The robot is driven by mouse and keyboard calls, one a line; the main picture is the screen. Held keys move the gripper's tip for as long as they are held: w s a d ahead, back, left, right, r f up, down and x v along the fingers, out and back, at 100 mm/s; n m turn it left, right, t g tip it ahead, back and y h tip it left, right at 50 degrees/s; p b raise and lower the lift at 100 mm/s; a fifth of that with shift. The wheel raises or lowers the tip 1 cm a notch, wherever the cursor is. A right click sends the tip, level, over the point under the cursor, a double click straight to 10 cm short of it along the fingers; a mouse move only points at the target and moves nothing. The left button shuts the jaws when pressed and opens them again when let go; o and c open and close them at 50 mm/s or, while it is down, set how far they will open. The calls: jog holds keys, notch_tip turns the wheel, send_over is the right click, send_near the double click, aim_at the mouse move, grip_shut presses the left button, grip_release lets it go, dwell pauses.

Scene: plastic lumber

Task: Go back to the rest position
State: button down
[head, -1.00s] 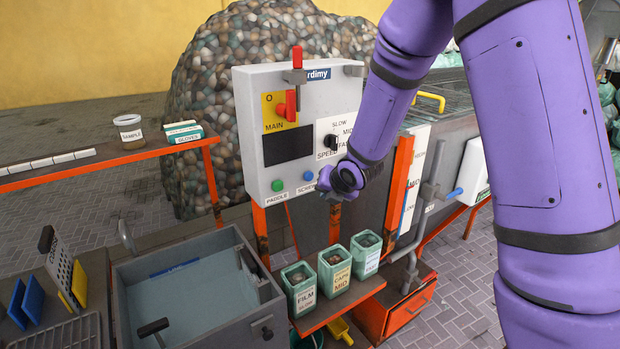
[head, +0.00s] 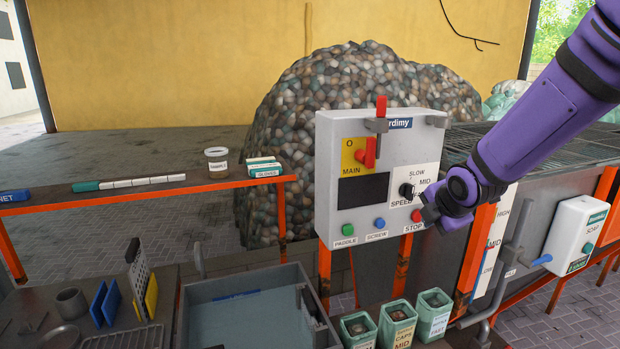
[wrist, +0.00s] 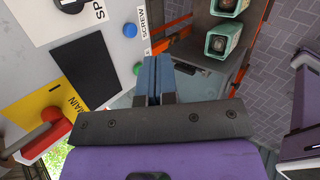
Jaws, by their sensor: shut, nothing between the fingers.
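My gripper (wrist: 158,78) is shut and empty in the wrist view, its two blue-grey fingers together. In the head view my gripper (head: 431,215) is beside the lower right corner of the white control panel (head: 330,160), close to the red STOP button (head: 416,216). I cannot tell whether it touches the panel. The panel carries a red main switch (head: 366,153), a black speed knob (head: 406,190), a blue SCREW button (head: 379,223) and a green PADDLE button (head: 347,229). The panel also shows in the wrist view (wrist: 35,62).
Below the panel stand several green labelled bins (head: 396,325). A grey water basin (head: 195,295) is at lower left, near blue cards (head: 104,302). An orange-edged shelf (head: 215,187) holds a sample jar (head: 217,160). A soap box (head: 575,235) hangs at right.

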jog(key=s+d+r+m+g, duration=0.1)
jog(key=s+r+m, duration=0.3)
jog(key=s+m, duration=0.3)
jog(key=s+r+m+g, duration=0.1)
jog(key=s+r+m, duration=0.3)
jog(key=s+m, duration=0.3)
jog(key=s+d+r+m+g, duration=0.1)
jog(key=s+r+m, duration=0.3)
jog(key=s+m, duration=0.4)
jog(key=s, duration=0.7)
jog(key=shift+d+r, duration=0.3)
jog(key=shift+r, duration=0.05)
